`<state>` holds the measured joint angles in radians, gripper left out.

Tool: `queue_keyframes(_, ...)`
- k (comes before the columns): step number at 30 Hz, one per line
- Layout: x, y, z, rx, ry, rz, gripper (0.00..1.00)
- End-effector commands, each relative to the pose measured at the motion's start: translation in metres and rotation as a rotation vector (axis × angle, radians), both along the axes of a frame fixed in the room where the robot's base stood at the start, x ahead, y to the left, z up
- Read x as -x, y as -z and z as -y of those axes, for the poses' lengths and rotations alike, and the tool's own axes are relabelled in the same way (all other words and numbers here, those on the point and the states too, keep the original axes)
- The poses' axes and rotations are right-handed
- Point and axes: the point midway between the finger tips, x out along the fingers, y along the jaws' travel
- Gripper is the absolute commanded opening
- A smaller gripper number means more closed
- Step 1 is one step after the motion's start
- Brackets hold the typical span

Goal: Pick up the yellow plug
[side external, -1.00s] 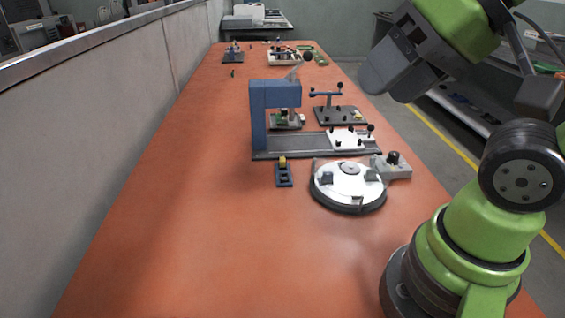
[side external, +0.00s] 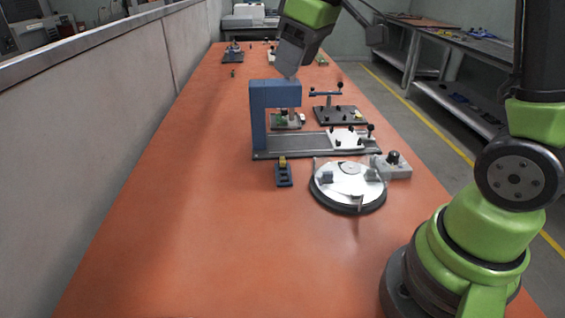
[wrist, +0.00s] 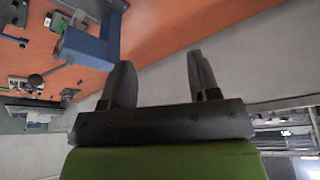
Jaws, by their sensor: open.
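The small yellow plug (side external: 282,161) stands upright at the far end of a dark slotted holder (side external: 284,177) on the orange bench, in front of the blue press. My gripper (side external: 289,66) is high above the bench near the top of the blue press in the side view, well above and beyond the plug. In the wrist view my gripper (wrist: 160,78) shows two dark fingers spread apart with nothing between them. I cannot make out the plug in the wrist view.
The blue press (side external: 261,115) stands on a grey base plate behind the holder; it also shows in the wrist view (wrist: 88,45). A round white fixture (side external: 348,181) sits right of the holder. The bench (side external: 190,230) is clear at front left. A low wall runs along the left.

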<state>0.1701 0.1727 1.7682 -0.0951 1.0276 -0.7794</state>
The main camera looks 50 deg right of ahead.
Motion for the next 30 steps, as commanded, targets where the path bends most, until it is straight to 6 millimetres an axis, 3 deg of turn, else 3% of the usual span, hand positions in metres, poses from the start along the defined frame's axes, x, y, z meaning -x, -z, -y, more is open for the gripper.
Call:
queue_keyframes(1, -0.017, 0.015, 0.01, 0.018, -0.045, -0.031, 0.55)
queue_keyframes(6, -0.06, 0.07, 0.041, 0.076, -0.236, -0.11, 0.55)
queue_keyframes(13, -0.087, 0.146, 0.076, 0.109, -0.454, -0.185, 0.55)
queue_keyframes(19, -0.091, 0.178, 0.086, 0.113, -0.536, -0.21, 0.55)
queue_keyframes(30, -0.094, 0.224, 0.083, 0.115, -0.543, -0.211, 0.55)
